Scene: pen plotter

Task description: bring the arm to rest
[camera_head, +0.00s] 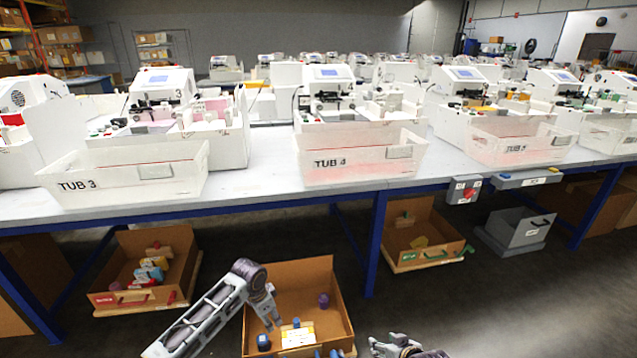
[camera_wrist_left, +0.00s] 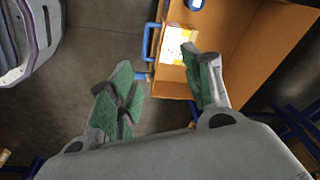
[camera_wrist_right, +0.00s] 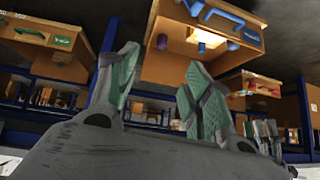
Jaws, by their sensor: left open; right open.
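My left gripper (camera_head: 269,311) is open and empty, with its fingers hanging over the left part of an open cardboard box (camera_head: 335,283) on the floor. In the left wrist view its green-padded fingers (camera_wrist_left: 160,85) are apart with nothing between them, and the box's near side shows beyond them. My right gripper (camera_head: 388,345) is low at the bottom edge of the head view, partly cut off. In the right wrist view its green-padded fingers (camera_wrist_right: 158,90) are apart and empty, and the box with a blue handle shows beyond them.
Other cardboard boxes stand left (camera_head: 185,240) and right (camera_head: 425,220). A long table (camera_head: 250,185) with blue legs carries plotters and tubs. A grey bin (camera_head: 520,229) stands farther right.

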